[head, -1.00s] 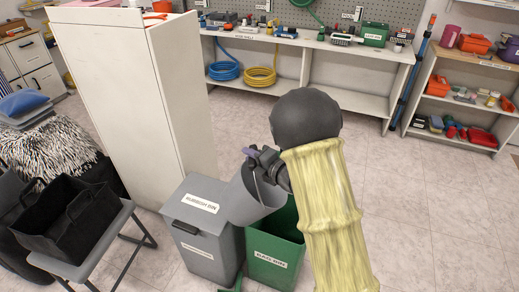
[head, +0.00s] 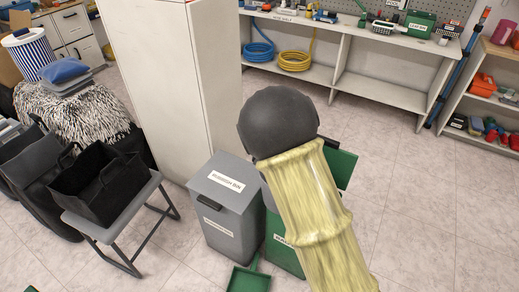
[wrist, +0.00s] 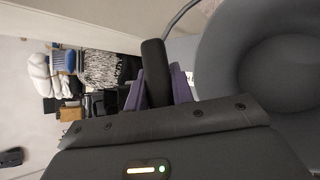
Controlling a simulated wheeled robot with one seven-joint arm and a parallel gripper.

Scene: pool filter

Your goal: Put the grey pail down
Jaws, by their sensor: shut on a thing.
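The grey pail (wrist: 280,75) fills the right side of the wrist view, its round open mouth facing the camera. My gripper (wrist: 160,82) shows its purple fingers shut on a dark grip, which appears to be the pail's handle; a thin wire runs up from near it.
A grey lidded rubbish bin (head: 222,208) and a green bin (head: 283,253) stand by my arm. A green dustpan (head: 248,279) is on the floor. A black tote (head: 98,188) sits on a folding stool at left. A white cabinet (head: 160,85) stands behind. The right floor is clear.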

